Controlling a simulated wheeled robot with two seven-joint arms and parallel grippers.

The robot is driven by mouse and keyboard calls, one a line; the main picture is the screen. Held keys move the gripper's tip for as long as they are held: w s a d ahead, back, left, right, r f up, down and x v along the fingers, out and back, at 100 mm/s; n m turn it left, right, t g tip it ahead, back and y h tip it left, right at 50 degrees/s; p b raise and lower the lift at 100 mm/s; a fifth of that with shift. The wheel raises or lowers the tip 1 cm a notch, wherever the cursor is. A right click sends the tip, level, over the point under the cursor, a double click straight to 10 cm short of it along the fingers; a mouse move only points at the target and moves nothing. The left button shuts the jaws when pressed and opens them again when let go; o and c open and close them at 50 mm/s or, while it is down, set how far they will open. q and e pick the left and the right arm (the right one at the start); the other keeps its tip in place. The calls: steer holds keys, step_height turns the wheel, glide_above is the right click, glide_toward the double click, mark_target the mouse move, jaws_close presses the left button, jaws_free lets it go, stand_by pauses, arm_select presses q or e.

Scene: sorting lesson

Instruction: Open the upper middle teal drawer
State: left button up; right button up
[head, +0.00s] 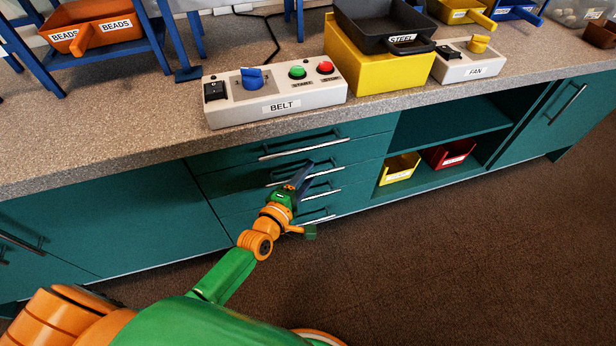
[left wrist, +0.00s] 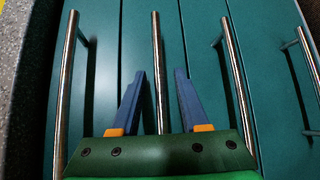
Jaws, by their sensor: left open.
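The teal drawer stack has several drawers, each with a long metal bar handle. The upper middle drawer (head: 233,181) is second from the top and looks shut. Its handle (left wrist: 156,45) runs up the middle of the left wrist view. My left gripper (head: 302,174) is in front of the stack in the head view, hiding part of this handle. In the left wrist view my left gripper (left wrist: 160,80) is open, with one blue finger on each side of the handle in the picture. I cannot tell whether the fingertips reach past the bar. My right gripper is not in view.
The top drawer handle (left wrist: 66,80) and the lower middle handle (left wrist: 235,75) run close on either side. The speckled countertop (head: 120,145) overhangs above, bearing the belt control box (head: 230,112). An open shelf with yellow (head: 399,168) and red (head: 449,154) bins is at right.

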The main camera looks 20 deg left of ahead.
arm_select(q)
steer(key=shift+w, duration=0.1)
jaws_close()
stand_by(1.3)
